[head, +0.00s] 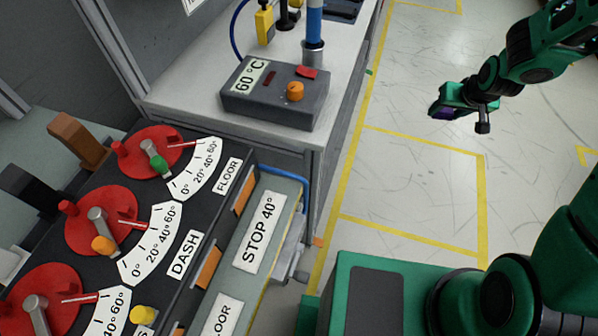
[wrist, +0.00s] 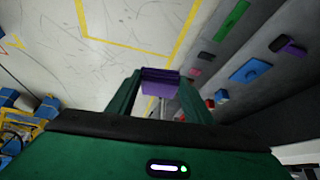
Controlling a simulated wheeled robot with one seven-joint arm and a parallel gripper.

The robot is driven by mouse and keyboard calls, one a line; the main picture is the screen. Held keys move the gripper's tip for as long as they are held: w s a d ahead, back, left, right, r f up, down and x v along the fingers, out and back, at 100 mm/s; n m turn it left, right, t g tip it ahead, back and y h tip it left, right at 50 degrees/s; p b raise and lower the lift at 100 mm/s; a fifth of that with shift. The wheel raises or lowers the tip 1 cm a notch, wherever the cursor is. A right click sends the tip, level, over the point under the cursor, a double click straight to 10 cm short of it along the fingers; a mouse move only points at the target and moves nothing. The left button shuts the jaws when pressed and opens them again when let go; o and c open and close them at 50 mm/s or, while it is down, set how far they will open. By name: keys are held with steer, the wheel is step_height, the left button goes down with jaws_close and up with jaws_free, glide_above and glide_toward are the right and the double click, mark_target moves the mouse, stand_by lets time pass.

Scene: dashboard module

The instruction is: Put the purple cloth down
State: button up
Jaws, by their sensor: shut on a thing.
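My gripper (head: 440,108) is at the upper right of the head view, held out over the bare floor. The purple cloth (wrist: 158,84) shows between the fingertips of my gripper (wrist: 155,78) in the wrist view, and my gripper is shut on it. In the head view only a small dark purple patch of the cloth (head: 441,112) shows at the gripper's end; the rest is hidden. The cloth is held up in the air, apart from any surface I can see.
A bench (head: 190,100) at left carries a grey 60 °C box (head: 262,108). In front stands a dark panel (head: 60,235) with red dials and levers. Floor (head: 410,190) with yellow lines is clear.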

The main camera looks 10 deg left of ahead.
steer(key=s+a+f+n+g+y, duration=0.1)
steer(key=s+a+f+n+y, duration=0.35)
steer(key=a+f+n, duration=0.4)
steer(key=n+g+y, duration=0.2)
steer(key=n+g, duration=0.2)
steer(key=n, duration=0.4)
glide_toward(299, 172)
steer(key=a, duration=0.1)
steer(key=a+f, duration=0.1)
steer(key=a, duration=0.1)
steer(key=shift+w+f+h, duration=0.1)
steer(key=shift+w+h, duration=0.1)
steer(key=shift+h, duration=0.05)
steer(key=x, duration=0.2)
steer(key=shift+d+f, duration=0.1)
steer(key=shift+f, duration=0.8)
steer(key=shift+f, duration=0.3)
steer(key=o, duration=1.1)
steer(key=shift+d+f, duration=0.1)
steer(key=shift+r, duration=0.3)
steer(key=w+v, duration=0.1)
steer(key=v, duration=1.1)
steer(key=shift+s, duration=0.4)
